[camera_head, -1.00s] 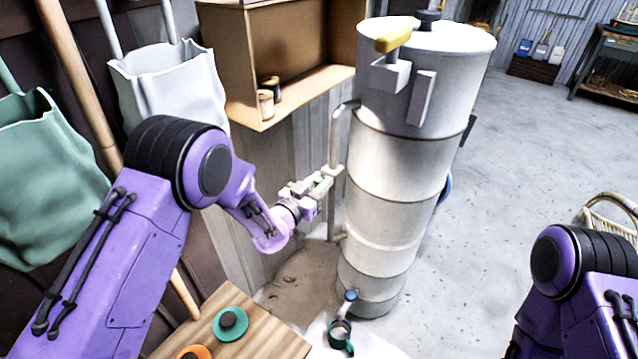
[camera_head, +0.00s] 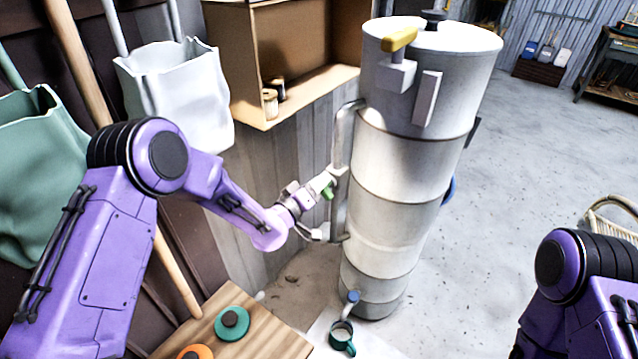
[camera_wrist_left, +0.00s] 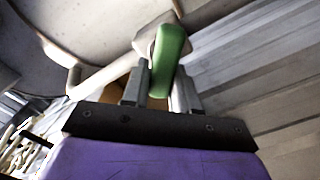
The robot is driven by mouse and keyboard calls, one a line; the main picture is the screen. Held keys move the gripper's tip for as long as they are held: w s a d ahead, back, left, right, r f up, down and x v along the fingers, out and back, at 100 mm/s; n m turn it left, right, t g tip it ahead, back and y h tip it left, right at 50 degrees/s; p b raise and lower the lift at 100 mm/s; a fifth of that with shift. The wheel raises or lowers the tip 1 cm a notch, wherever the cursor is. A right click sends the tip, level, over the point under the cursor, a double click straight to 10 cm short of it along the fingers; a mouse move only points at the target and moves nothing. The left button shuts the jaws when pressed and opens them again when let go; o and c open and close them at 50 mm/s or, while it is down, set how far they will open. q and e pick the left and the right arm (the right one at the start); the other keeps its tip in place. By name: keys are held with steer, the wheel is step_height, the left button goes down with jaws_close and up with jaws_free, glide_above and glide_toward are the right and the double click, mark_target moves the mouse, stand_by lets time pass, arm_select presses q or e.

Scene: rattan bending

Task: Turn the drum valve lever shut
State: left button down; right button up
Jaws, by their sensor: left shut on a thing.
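The tall pale drum (camera_head: 398,185) stands upright at the centre, with a thin pipe (camera_head: 341,140) down its left side. The green valve lever (camera_head: 328,193) is at that pipe and shows as a small green patch pointing down in the head view. In the left wrist view the green lever (camera_wrist_left: 172,58) is larger and stands between the two fingers. My left gripper (camera_head: 322,187) is shut on the lever, and the fingers hide part of it. The left gripper's fingers (camera_wrist_left: 160,88) also show in the wrist view. My right gripper is out of view.
A wooden board (camera_head: 268,337) with a green and an orange round knob lies at the front. A shelf box (camera_head: 250,110) stands left of the drum.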

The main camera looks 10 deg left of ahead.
arm_select(q)
steer(key=n, duration=0.2)
steer(key=f+n+b, duration=0.1)
steer(key=n, duration=0.2)
steer(key=shift+f+n+b, duration=0.2)
steer(key=shift+n+b, duration=0.15)
steer(key=shift+n, duration=1.25)
steer(key=c, duration=1)
jaws_free()
steer(key=shift+d+r, duration=0.1)
steer(key=shift+o, duration=0.2)
steer(key=shift+s+r, duration=0.1)
